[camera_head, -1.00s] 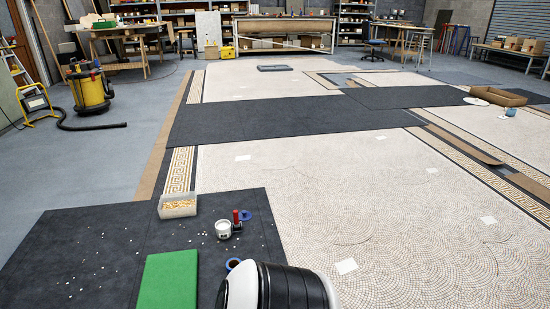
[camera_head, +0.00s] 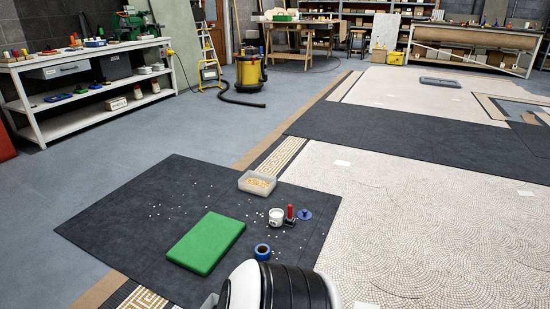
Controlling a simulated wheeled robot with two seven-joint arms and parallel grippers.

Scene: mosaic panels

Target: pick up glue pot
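A small white pot (camera_head: 276,217), which looks like the glue pot, stands upright on the dark mat (camera_head: 130,215) in front of me. A red-handled tool (camera_head: 290,214) stands right beside it, and I cannot tell whether the two touch. A white and black part of my own body shows at the bottom middle, on the near side of the pot and apart from it. Neither of my grippers shows in this view.
On the mat lie a green pad (camera_head: 206,243), a blue tape roll (camera_head: 262,252), a blue disc (camera_head: 305,214), a clear tray of tan pieces (camera_head: 257,184) and scattered white chips. A white workbench (camera_head: 85,80) stands at the left. Grey floor (camera_head: 150,150) between is clear.

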